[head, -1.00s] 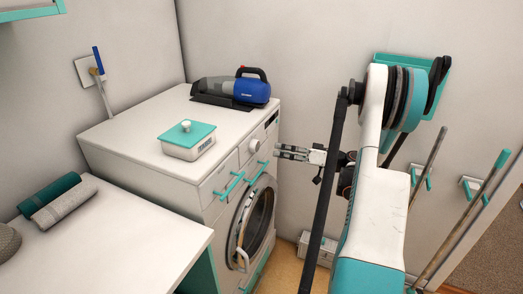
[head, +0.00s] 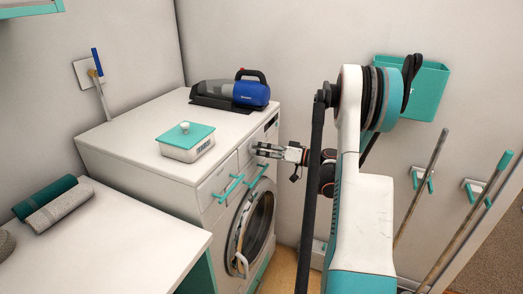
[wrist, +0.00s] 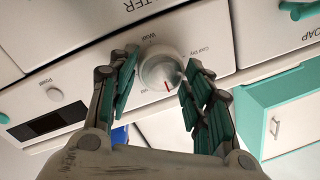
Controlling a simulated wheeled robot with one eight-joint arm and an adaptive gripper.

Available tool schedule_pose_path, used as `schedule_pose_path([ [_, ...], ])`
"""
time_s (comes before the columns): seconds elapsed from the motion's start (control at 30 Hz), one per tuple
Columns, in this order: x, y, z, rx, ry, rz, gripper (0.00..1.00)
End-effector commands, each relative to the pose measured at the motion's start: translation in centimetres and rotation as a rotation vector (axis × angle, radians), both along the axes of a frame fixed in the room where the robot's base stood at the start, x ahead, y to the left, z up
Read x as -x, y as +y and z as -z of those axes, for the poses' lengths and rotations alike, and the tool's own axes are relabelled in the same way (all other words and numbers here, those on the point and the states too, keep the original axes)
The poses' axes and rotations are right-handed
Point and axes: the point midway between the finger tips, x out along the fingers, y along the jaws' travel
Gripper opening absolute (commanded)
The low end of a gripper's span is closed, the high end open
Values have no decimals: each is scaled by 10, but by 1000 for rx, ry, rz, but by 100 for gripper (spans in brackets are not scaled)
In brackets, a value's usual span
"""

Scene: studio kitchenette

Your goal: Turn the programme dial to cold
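The programme dial (wrist: 158,68) is a round white knob with a red mark on the washing machine's front panel (wrist: 215,45). The wrist view shows the panel turned, with its lettering upside down. The red mark points to the lower side of the picture, and labels stand around the dial, some partly hidden by the fingers. My gripper (wrist: 161,72) is open, one finger on each side of the dial; I cannot tell whether either touches it. In the head view my gripper (head: 259,148) is at the panel of the washing machine (head: 130,145) and covers the dial.
A box with a teal lid (head: 187,141) and a blue handheld vacuum (head: 232,92) stand on the machine's top. Poles (head: 421,188) hang on the right wall. A counter (head: 130,235) lies at left.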

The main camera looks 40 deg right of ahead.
Motion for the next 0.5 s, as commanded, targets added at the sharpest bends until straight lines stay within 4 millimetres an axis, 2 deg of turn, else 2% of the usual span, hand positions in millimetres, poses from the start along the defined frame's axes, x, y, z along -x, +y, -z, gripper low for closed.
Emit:
schedule_pose_path([
  [0.03,0,0,0,0,0,0,25],
  [0.07,0,0,0,0,0,0,18],
  [0.1,0,0,0,0,0,0,17],
  [0.5,0,0,1,-54,22,0,17],
])
